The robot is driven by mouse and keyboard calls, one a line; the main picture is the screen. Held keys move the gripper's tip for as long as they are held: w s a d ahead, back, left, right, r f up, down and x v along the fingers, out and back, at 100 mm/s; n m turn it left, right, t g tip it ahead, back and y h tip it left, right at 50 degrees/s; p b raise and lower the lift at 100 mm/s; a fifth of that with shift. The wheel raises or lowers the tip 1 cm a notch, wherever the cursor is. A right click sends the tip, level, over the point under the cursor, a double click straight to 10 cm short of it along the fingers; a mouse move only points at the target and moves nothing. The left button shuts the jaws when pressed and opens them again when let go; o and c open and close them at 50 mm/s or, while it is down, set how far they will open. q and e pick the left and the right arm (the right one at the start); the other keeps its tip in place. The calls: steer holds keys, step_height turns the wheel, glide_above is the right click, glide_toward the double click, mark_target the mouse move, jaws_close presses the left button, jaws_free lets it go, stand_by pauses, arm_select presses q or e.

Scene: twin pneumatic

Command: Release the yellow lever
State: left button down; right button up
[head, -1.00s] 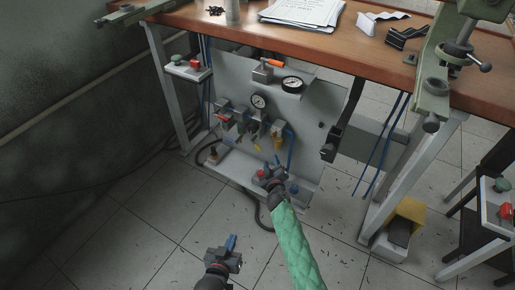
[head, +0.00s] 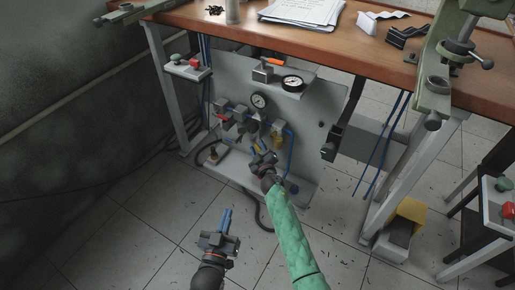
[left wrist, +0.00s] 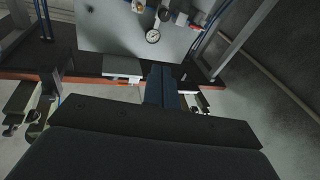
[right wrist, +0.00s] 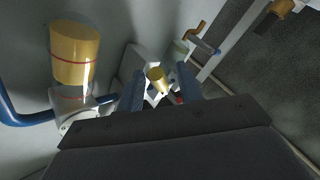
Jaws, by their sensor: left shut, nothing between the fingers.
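The yellow lever (right wrist: 157,80) shows in the right wrist view as a short yellow piece beside a pale block. It lies between the two blue fingers of my right gripper (right wrist: 163,86), which are apart; I see no contact. In the head view my right gripper (head: 263,160) is close to the lower part of the grey panel (head: 310,120), and the lever is mostly hidden near it. My left gripper (head: 226,216) is shut and empty, low in front of the panel. Its blue fingers (left wrist: 161,82) are together in the left wrist view.
A yellow cylinder (right wrist: 75,53) with a blue hose stands left of the right gripper. Gauges (head: 259,101) and valves sit on the panel. The wooden bench top (head: 230,35) is above. Button boxes (head: 188,68) flank it. The floor (head: 130,225) at left is clear.

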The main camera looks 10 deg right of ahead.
arm_select(q)
steer(key=shift+r, duration=0.55)
arm_select(e)
steer(key=shift+w, duration=0.4)
jaws_close()
